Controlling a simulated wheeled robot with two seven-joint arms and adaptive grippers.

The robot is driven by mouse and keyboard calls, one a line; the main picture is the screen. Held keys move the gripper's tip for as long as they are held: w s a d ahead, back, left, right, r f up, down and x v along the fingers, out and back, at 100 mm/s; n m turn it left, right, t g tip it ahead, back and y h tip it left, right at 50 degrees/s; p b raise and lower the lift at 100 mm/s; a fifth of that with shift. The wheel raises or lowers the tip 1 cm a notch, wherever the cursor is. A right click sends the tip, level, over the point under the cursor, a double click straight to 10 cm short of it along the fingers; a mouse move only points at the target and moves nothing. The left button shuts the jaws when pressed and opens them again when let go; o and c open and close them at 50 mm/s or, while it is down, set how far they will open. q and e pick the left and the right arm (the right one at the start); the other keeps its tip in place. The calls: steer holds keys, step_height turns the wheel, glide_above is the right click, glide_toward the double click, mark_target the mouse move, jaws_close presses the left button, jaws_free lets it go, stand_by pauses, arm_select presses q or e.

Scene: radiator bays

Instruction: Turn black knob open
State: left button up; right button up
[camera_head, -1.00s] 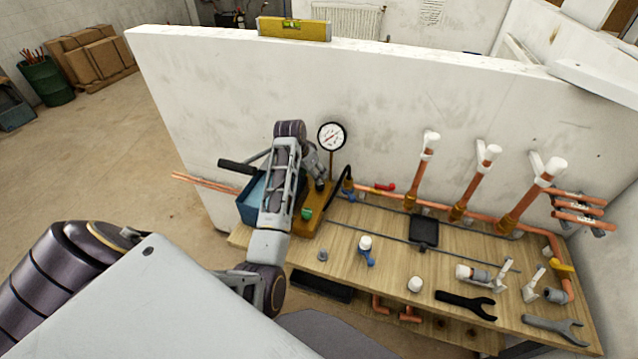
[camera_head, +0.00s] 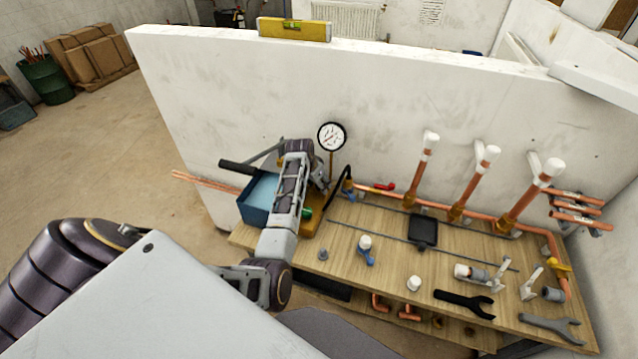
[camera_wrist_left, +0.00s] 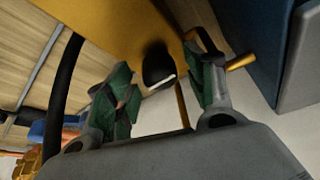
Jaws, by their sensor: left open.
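The black knob (camera_wrist_left: 155,66) has a white mark and sits on an orange-yellow body in the left wrist view. My left gripper (camera_wrist_left: 160,63) is open, with one green-padded finger on each side of the knob; I cannot tell whether either touches it. In the head view my left gripper (camera_head: 319,180) is over the test pump, partly hidden behind my forearm. The pump has a blue tank (camera_head: 256,206), an orange base (camera_head: 312,224) and a round pressure gauge (camera_head: 331,137) behind. The knob is not discernible in the head view. My right gripper is not in view.
A black hose (camera_wrist_left: 67,85) runs beside the gripper. On the wooden bench, copper pipes with white caps (camera_head: 431,139) stand to the right. A black plate (camera_head: 423,231), loose valves and wrenches (camera_head: 465,302) lie there. A white wall (camera_head: 230,90) rises behind.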

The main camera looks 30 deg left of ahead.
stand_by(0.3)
arm_select(q)
steer(key=c, duration=1)
steer(key=shift+d+n, duration=0.1)
steer(key=shift+n, duration=0.5)
steer(key=n+y, duration=0.1)
steer(key=n, duration=0.2)
steer(key=shift+y, duration=0.4)
steer(key=n, duration=0.2)
steer(key=n+y, duration=0.1)
steer(key=n, duration=0.2)
steer(key=shift+w+d+g+y, duration=0.1)
steer(key=shift+d+g+y, duration=0.05)
steer(key=shift+g+y, duration=0.2)
steer(key=n, duration=0.2)
steer(key=n+g+y, duration=0.1)
steer(key=n, duration=0.1)
steer(key=shift+w+d+n+g, duration=0.1)
steer(key=shift+n+g, duration=0.15)
steer(key=shift+n, duration=0.15)
steer(key=shift+n+g+y+b, duration=0.35)
steer(key=shift+n+g, duration=0.35)
steer(key=shift+n, duration=1.2)
